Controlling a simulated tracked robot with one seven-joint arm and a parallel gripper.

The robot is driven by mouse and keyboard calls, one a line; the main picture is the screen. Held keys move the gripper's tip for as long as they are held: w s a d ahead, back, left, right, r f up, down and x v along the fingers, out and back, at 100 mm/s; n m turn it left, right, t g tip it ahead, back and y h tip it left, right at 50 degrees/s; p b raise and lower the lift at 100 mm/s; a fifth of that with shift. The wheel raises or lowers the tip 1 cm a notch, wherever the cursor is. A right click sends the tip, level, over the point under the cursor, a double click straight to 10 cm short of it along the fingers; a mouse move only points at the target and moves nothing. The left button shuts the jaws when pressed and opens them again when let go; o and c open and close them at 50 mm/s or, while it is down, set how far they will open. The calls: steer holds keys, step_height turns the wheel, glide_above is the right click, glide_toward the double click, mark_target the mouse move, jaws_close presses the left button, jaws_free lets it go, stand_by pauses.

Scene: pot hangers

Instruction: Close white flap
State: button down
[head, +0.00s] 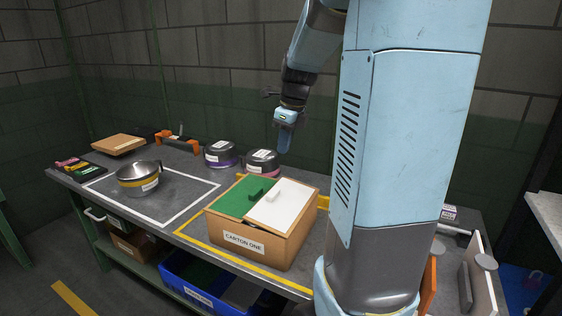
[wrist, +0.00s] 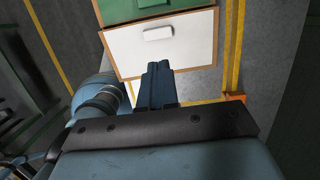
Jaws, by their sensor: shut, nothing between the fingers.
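The carton labelled CARTON ONE (head: 246,247) stands on the workbench inside a yellow outline. Its white flap (head: 282,206) lies flat over the right half of the top and carries a small white handle. The green flap (head: 246,196) lies flat over the left half. In the wrist view the white flap (wrist: 162,50) is below the green flap (wrist: 155,10). My gripper (head: 285,150) is above the carton, pointing down, apart from the flap in the head view. In the wrist view its fingertips (wrist: 160,68) overlap the white flap's near edge; they are together and empty.
Two dark lidded pots (head: 262,162) stand behind the carton. A steel pot (head: 138,178) sits in the white outline on the left. A blue crate (head: 205,285) is below the bench. My column blocks the view of the bench's right part.

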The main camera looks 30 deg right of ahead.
mark_target(275, 190)
steer(key=f, duration=0.4)
steer(key=w+a+f, duration=0.1)
steer(key=f, duration=0.3)
steer(key=w+f, duration=0.1)
steer(key=f, duration=0.3)
steer(key=shift+a+f, duration=0.3)
steer(key=shift+f, duration=0.1)
steer(key=shift+w+d+f, duration=0.1)
